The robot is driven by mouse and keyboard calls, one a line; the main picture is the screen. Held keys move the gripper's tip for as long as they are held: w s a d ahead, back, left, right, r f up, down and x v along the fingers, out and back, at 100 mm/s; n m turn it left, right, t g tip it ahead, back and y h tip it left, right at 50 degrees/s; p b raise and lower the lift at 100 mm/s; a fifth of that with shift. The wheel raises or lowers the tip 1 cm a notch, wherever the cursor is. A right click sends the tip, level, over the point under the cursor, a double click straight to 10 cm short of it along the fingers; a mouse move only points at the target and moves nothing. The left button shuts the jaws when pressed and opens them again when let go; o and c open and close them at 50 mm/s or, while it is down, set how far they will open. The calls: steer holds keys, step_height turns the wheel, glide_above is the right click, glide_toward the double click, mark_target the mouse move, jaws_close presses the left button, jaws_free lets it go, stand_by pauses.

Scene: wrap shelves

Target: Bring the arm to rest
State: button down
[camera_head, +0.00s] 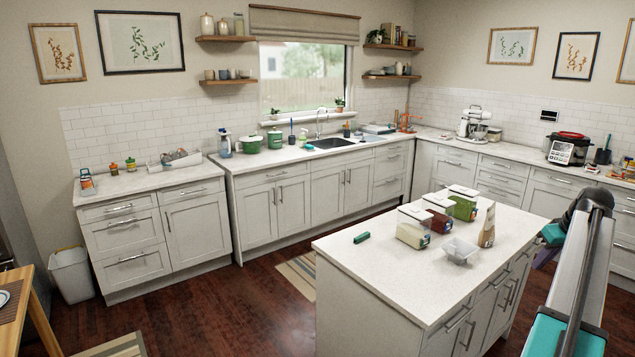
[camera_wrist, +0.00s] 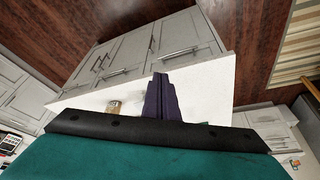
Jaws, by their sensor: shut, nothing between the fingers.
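My arm reaches in along the right side of the head view, beside the kitchen island (camera_head: 365,262). In the wrist view my gripper (camera_wrist: 161,82) shows as dark purple fingers lying together, shut and empty. The island's white top (camera_wrist: 210,85) is behind the fingers in that view. In the head view the fingers are mostly hidden behind my arm, at the right of the island. I cannot tell the exact gap between gripper and island.
On the island stand several clear-sided containers (camera_head: 412,227), a white bowl (camera_head: 459,251), a brown bag (camera_head: 487,226) and a small green item (camera_head: 361,237). Counters with appliances line the walls. The wooden floor (camera_head: 200,318) left of the island is mostly open.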

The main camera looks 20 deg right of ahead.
steer(key=w+a+f+g+y+b, duration=0.1)
steer(key=w+a+f, duration=0.4)
steer(key=a+f, duration=0.55)
steer(key=w+a+f+g+y+b, duration=0.1)
steer(key=w+a+f, duration=0.5)
steer(key=f, duration=0.7)
steer(key=s+a+f+g+y+b, duration=0.1)
steer(key=a+f+g+b, duration=0.1)
steer(key=a+f, duration=1.85)
steer(key=s+a+f+n+g+b, duration=0.1)
steer(key=s+a+f+g, duration=0.1)
steer(key=s+a+f, duration=0.65)
steer(key=s+a+f+n+g+b, duration=0.15)
steer(key=a+f, duration=0.45)
steer(key=a, duration=0.7)
steer(key=s+a+f+g+h+b, duration=0.1)
steer(key=s+a+f, duration=0.3)
steer(key=s, duration=0.5)
steer(key=s+a+f+g+b, duration=0.1)
steer(key=s+a+f, duration=0.4)
steer(key=s, duration=0.5)
steer(key=shift+a+g+h, duration=0.35)
steer(key=shift+a+h, duration=0.05)
steer(key=shift+a, duration=0.4)
steer(key=shift+w, duration=0.1)
